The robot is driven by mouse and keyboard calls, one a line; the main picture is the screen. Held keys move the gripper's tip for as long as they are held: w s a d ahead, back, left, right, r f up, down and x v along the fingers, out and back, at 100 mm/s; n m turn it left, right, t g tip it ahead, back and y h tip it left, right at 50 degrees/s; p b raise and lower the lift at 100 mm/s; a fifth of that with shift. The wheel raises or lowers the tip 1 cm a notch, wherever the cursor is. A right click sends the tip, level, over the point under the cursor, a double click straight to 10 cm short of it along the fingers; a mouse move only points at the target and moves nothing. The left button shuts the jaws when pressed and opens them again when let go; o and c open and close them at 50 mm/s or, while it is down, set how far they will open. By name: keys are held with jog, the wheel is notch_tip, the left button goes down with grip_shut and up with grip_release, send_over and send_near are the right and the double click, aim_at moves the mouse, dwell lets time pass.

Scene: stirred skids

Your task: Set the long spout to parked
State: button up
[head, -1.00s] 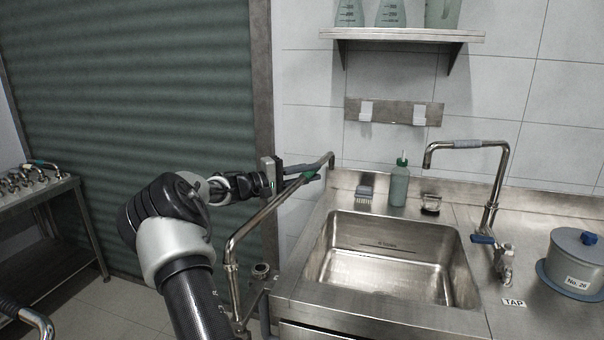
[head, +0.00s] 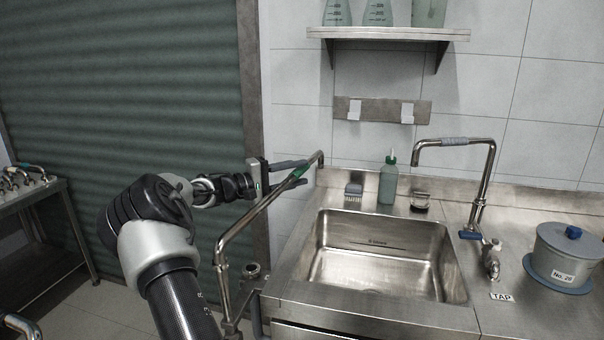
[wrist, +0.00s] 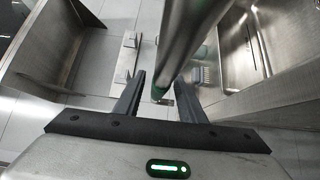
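The long spout (head: 252,220) is a bent metal pipe with a green band. It rises from a mount at the sink's left front corner and slants back to a downturned tip by the wall. My gripper (head: 296,174) is at its far part, beside the green band. In the wrist view my gripper (wrist: 158,105) has its two dark fingers apart. The spout (wrist: 184,40) runs between or just above them, with gaps visible; I cannot tell whether either finger touches it. No parked mark is legible.
The steel sink (head: 315,262) lies right of the spout. A green bottle (head: 388,184) and brush (head: 353,194) stand behind it. A second tap (head: 484,185) and a lidded pot (head: 566,248) are at right. A roller shutter (head: 110,110) stands at left.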

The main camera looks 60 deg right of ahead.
jog(key=p+v, duration=0.1)
jog(key=v, duration=1.4)
jog(key=shift+w+a, duration=0.25)
jog(key=shift+a, duration=0.1)
